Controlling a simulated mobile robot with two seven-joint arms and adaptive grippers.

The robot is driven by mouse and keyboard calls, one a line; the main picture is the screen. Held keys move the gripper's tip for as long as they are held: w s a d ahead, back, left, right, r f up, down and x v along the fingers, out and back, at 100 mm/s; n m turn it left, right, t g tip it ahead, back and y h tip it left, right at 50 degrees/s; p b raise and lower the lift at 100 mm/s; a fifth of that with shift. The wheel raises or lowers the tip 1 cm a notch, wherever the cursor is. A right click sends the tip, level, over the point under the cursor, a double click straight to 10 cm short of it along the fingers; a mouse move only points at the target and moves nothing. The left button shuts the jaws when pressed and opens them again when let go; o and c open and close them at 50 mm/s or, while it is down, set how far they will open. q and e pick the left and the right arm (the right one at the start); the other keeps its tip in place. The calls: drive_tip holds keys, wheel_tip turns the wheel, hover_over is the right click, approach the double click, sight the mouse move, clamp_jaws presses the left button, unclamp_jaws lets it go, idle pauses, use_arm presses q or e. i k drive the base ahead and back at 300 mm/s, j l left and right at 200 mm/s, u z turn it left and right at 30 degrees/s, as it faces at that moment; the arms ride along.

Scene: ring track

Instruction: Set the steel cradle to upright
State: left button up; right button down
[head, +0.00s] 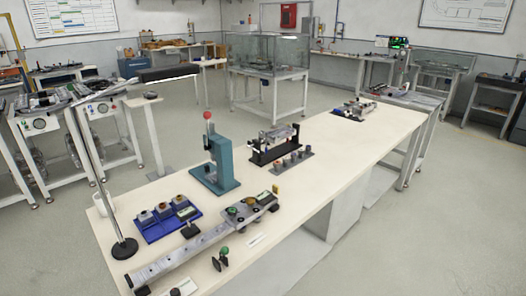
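What looks like the steel cradle (278,134) is a silvery, trough-like piece held in a dark stand (262,157) near the middle of the long table. It seems to slope slightly up to the right, but it is too small for me to tell its exact tilt. Its far side is hidden. Neither of my grippers is in view.
A teal press (217,166) with a red knob stands left of the stand. A dark block with several pegs (292,161) sits in front. A blue tray (165,226), a long metal track (195,252) and a lamp (124,247) occupy the near end. The table's right stretch (345,150) is largely clear.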

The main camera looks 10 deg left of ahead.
sight(268, 137)
drive_tip(key=i+l+u, duration=0.1)
drive_tip(key=i+l, duration=0.15)
drive_tip(key=i+l+u, duration=0.1)
drive_tip(key=l, duration=0.25)
drive_tip(key=i+l+u, duration=0.1)
drive_tip(key=i+l, duration=0.2)
drive_tip(key=i+l+u, duration=0.1)
drive_tip(key=l, duration=0.3)
drive_tip(key=i+l+u, duration=0.1)
drive_tip(key=i+l, duration=0.35)
drive_tip(key=l, duration=0.35)
drive_tip(key=u, duration=0.05)
